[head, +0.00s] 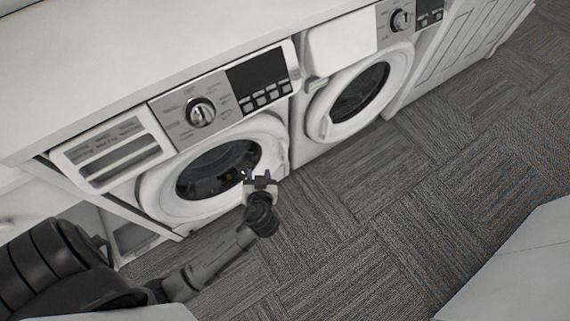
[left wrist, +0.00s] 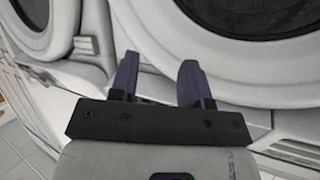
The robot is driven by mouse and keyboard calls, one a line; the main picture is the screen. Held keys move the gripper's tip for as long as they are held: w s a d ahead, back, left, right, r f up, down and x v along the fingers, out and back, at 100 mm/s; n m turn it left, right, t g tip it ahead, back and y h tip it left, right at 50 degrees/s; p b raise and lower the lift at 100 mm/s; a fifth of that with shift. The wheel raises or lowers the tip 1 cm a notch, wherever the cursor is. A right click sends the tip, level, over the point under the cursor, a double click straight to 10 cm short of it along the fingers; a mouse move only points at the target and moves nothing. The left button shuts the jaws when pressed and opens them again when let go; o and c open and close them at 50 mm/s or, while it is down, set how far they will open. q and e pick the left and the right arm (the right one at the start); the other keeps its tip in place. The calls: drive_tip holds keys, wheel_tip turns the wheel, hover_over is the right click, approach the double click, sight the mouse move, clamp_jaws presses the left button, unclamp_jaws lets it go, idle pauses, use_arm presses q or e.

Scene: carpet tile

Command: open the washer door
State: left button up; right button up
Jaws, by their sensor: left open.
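The front-loading machine on the left in the head view has a white round door ring (head: 160,197) with dark glass (head: 215,168). Its door looks shut. My left gripper (head: 260,177) is in front of the lower right part of this door ring and covers some of it; I cannot tell whether it touches. In the left wrist view, the two purple fingers of the left gripper (left wrist: 159,72) stand apart with nothing between them. A white door ring (left wrist: 215,45) is close beyond them on the right. My right gripper is not in view.
A second front-loading machine (head: 345,95) with a shut-looking door stands to the right. A white countertop (head: 130,60) runs above both. A control knob (head: 201,112) and detergent drawer (head: 115,150) sit above the left door. The grey carpet-tile floor (head: 400,190) in front is clear.

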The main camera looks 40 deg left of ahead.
sight(286, 154)
use_arm(q)
drive_tip(key=w+d+f+t+y+b, duration=0.1)
drive_tip(key=w+d+f+t+b, duration=0.2)
drive_tip(key=f+b, duration=0.6)
drive_tip(key=w+f+t+b, duration=0.2)
drive_tip(key=w+f+b, duration=0.3)
drive_tip(key=f+b, duration=0.4)
drive_tip(key=shift+y, duration=0.3)
drive_tip(key=x, duration=0.4)
drive_tip(key=b+x, duration=0.1)
drive_tip(key=x, duration=0.9)
drive_tip(key=shift+w+d+r+b, duration=0.1)
drive_tip(key=shift+w+d+b, duration=0.15)
drive_tip(key=shift+d+b, duration=0.1)
drive_tip(key=shift+c, duration=0.3)
clamp_jaws()
